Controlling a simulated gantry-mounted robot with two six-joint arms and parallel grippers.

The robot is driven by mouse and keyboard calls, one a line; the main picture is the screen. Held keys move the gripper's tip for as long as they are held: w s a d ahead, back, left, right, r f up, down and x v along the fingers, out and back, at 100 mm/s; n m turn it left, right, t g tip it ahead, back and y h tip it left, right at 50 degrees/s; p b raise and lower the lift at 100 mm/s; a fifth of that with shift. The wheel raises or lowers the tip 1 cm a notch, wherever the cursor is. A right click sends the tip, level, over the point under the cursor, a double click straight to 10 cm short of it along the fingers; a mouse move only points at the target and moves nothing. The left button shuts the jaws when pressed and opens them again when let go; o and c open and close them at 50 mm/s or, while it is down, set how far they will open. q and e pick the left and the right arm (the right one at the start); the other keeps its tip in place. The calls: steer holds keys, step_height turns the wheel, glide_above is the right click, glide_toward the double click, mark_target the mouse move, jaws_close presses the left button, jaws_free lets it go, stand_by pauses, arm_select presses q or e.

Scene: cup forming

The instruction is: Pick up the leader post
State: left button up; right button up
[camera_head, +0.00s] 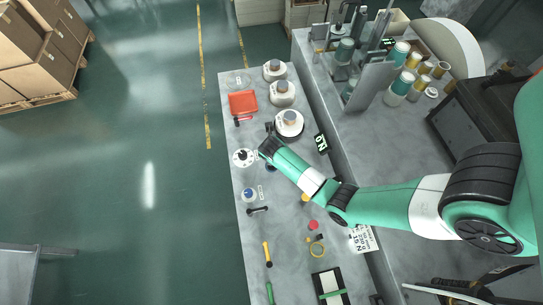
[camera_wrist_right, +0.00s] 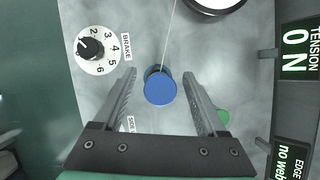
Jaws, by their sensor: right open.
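A round blue-topped post (camera_wrist_right: 160,88), which looks like the leader post, stands on the grey bench in the right wrist view. A thin pale line runs up from it. My right gripper (camera_wrist_right: 162,92) is open, with one finger on each side of the post and visible gaps between. Its height over the post is hard to judge. In the head view my right gripper (camera_head: 266,147) is over the bench beside the white dial, and the post is hidden under it. My left gripper is not in view.
Several white spools (camera_head: 289,123), a red tray (camera_head: 243,102) and small tools share the bench. A raised grey counter (camera_head: 345,130) borders it on the right.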

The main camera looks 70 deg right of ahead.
steer(key=shift+x, duration=1.25)
jaws_close()
